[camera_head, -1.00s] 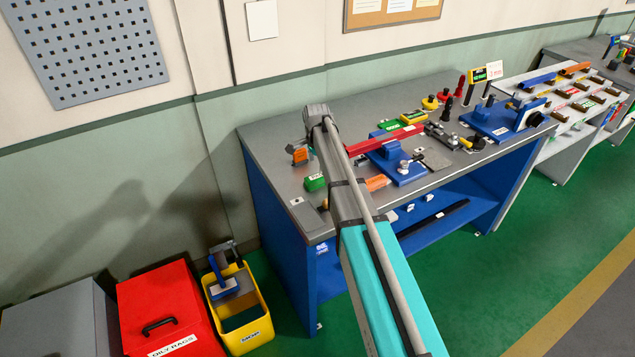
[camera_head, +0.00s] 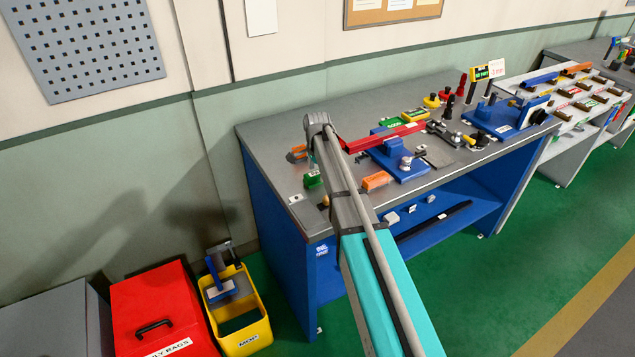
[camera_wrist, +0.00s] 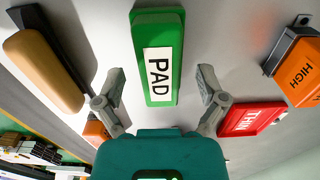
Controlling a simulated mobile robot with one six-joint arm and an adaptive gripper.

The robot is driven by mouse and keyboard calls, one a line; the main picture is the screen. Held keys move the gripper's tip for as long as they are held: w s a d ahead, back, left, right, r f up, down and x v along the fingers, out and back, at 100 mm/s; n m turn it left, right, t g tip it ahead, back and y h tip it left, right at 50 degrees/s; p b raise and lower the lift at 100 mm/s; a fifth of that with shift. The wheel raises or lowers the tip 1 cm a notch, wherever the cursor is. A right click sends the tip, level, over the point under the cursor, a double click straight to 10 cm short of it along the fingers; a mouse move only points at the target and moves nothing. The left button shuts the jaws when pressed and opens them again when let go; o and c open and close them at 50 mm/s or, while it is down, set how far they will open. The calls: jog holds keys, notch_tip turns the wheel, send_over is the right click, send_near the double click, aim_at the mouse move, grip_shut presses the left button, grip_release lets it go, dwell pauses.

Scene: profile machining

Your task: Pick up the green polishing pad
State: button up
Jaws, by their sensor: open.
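The green polishing pad (camera_wrist: 157,60), with a white PAD label, lies on the grey bench top in the wrist view. In the head view it is a small green block (camera_head: 313,180) near the bench's left end, beside my arm. My gripper (camera_wrist: 161,76) is open and empty. Its two fingers stand apart on either side of the pad in the picture, with gaps on both sides. I cannot tell how high they are above the bench. In the head view my arm hides the gripper.
In the wrist view a tan-faced tool (camera_wrist: 45,70) lies left, an orange HIGH block (camera_wrist: 297,68) right and a red THIN piece (camera_wrist: 250,118) lower right. The bench (camera_head: 270,140) carries fixtures and blocks further right. Yellow (camera_head: 243,340) and red bins (camera_head: 160,300) stand on the floor.

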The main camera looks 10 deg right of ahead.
jog(key=shift+f, duration=0.2)
dwell(0.5)
jog(key=c, duration=1.2)
jog(key=shift+r, duration=0.1)
jog(key=shift+c, duration=0.2)
jog(key=shift+r+p, duration=0.95)
jog(key=shift+p, duration=0.05)
jog(key=s+d+r+p, duration=0.3)
jog(key=s+r+p, duration=0.8)
jog(key=s, duration=0.2)
jog(key=shift+s, duration=0.35)
